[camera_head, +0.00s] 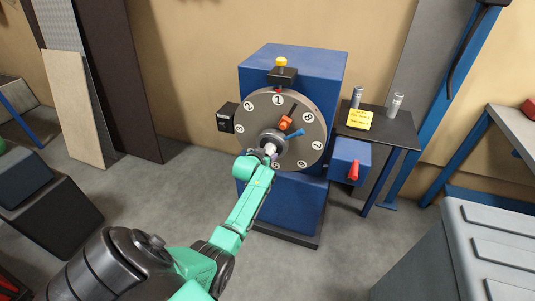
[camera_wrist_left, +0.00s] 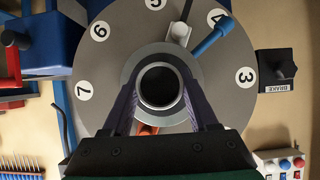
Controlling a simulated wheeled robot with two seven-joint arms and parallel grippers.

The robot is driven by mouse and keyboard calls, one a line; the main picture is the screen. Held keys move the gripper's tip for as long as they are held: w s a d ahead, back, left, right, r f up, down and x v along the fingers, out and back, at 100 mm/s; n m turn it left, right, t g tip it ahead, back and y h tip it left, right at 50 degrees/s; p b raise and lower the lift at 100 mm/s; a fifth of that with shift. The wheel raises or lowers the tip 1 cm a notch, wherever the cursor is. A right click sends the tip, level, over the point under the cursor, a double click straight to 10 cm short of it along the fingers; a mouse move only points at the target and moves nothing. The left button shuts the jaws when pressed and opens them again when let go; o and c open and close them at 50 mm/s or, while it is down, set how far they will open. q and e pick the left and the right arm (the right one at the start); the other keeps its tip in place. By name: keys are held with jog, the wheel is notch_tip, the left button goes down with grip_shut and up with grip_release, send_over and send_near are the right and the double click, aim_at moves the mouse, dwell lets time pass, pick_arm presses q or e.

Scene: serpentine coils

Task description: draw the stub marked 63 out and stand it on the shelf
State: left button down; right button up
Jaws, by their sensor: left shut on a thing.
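My left gripper (camera_head: 270,150) reaches to the centre of a grey numbered disc (camera_head: 247,124) on the front of a blue cabinet. In the left wrist view its two fingers are shut on the sides of a round grey hollow end (camera_wrist_left: 158,86) at the disc's hub. This looks like the stub, but no 63 is readable on it, and the fingers cover its sides. The shelf (camera_head: 400,125) is a dark top right of the cabinet. Two grey cylinders stand there, a left one (camera_head: 357,97) and a right one (camera_head: 396,104). My right gripper is not in view.
An orange handle (camera_head: 286,123) and a blue handle (camera_head: 294,134) stick out beside the hub. A black brake box (camera_head: 226,118) sits left of the disc. A blue box with a red handle (camera_head: 352,170) stands below the shelf. A yellow note (camera_head: 359,119) is at the shelf's front left.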

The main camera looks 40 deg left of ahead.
pick_arm(q)
jog(key=s+d+p, duration=0.3)
jog(key=s+p, duration=0.5)
jog(key=s, duration=0.2)
jog(key=shift+d+p, duration=0.25)
jog(key=shift+p, duration=0.05)
dwell(0.6)
jog(key=shift+w, duration=0.1)
